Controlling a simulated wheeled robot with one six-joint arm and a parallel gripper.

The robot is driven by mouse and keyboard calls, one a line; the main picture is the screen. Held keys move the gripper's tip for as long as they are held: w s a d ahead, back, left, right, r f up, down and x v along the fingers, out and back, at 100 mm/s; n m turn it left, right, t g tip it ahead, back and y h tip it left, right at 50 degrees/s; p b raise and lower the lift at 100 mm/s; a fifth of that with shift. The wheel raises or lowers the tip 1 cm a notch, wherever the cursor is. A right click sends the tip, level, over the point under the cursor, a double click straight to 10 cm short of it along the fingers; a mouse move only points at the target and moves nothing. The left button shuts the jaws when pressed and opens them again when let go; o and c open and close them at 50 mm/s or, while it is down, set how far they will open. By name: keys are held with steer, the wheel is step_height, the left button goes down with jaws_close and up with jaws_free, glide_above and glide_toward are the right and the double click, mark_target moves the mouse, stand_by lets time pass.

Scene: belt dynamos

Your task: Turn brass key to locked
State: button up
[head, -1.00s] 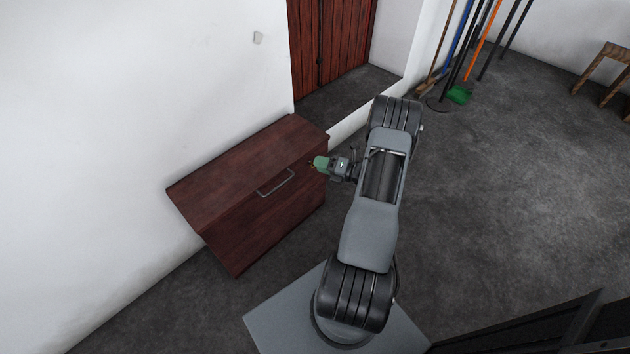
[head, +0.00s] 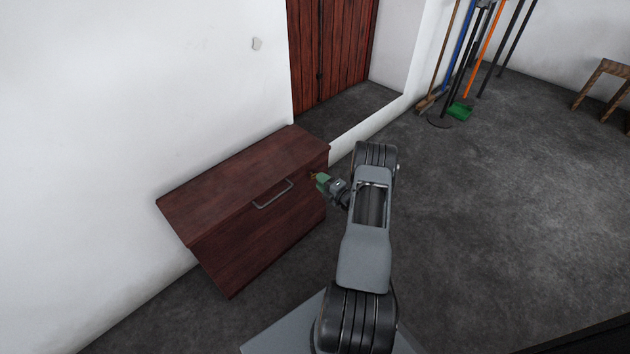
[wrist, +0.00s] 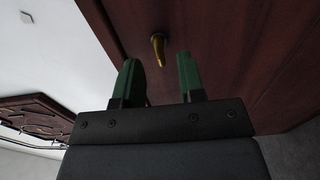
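The brass key (wrist: 158,50) sticks out of the front face of the dark red wooden chest (head: 262,240). In the wrist view it is just beyond and between the two green fingertips of my gripper (wrist: 160,75), and the fingers stand apart with nothing between them. In the head view my gripper (head: 323,181) is at the right end of the chest front, close to the key, a small part of which shows at the fingertips. Whether the key is at locked cannot be told.
A metal handle (head: 272,194) is on the chest front, left of my gripper. A white wall (head: 120,100) stands behind the chest. A wooden door (head: 332,50) is in a recess. Brooms (head: 465,60) lean in the far corner.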

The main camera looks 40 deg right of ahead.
mark_target(313, 176)
steer(key=shift+w+a+b, duration=0.15)
steer(key=shift+w, duration=0.7)
steer(key=shift+w+a+b, duration=0.15)
steer(key=shift+w, duration=0.65)
